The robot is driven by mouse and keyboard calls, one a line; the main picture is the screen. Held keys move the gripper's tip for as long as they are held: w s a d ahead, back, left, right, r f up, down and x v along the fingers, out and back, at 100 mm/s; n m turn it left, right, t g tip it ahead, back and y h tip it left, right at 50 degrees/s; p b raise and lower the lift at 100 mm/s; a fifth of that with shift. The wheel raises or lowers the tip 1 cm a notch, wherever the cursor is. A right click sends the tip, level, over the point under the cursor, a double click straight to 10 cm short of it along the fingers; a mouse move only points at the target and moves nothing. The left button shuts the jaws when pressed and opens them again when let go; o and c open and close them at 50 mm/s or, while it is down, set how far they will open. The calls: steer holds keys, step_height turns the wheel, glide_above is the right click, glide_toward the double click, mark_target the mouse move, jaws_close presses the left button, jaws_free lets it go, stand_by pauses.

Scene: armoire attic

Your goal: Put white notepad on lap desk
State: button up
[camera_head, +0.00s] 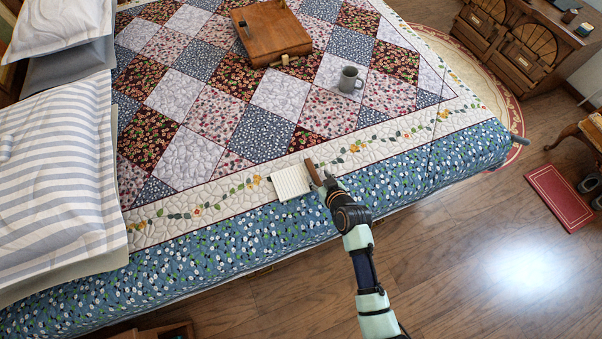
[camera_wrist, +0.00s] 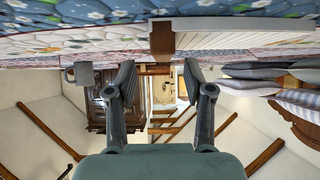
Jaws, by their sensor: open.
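The white notepad (camera_head: 290,182) lies on the quilt's pale border, near the bed's front edge. In the wrist view it shows at the upper right as a pale slab (camera_wrist: 245,24). A brown strip (camera_head: 314,172) is at its right end; I cannot tell whether it is part of the notepad. The wooden lap desk (camera_head: 272,35) sits farther back on the bed. My gripper (camera_head: 321,183) is just right of the notepad, low over the bed. In the wrist view its fingers (camera_wrist: 159,74) are apart with nothing held between them.
A grey mug (camera_head: 349,79) stands on the quilt right of the lap desk. Small items lie at the lap desk's front edge (camera_head: 288,61). Striped pillows (camera_head: 60,170) fill the left side. The quilt between notepad and lap desk is clear.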

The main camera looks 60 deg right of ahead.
mark_target(313, 172)
steer(key=x, duration=0.4)
steer(key=shift+w+a+r, duration=0.1)
steer(key=shift+w+r, duration=0.05)
jaws_close()
step_height(313, 172, up, 20)
steer(key=p, duration=0.1)
steer(key=shift+p, duration=0.4)
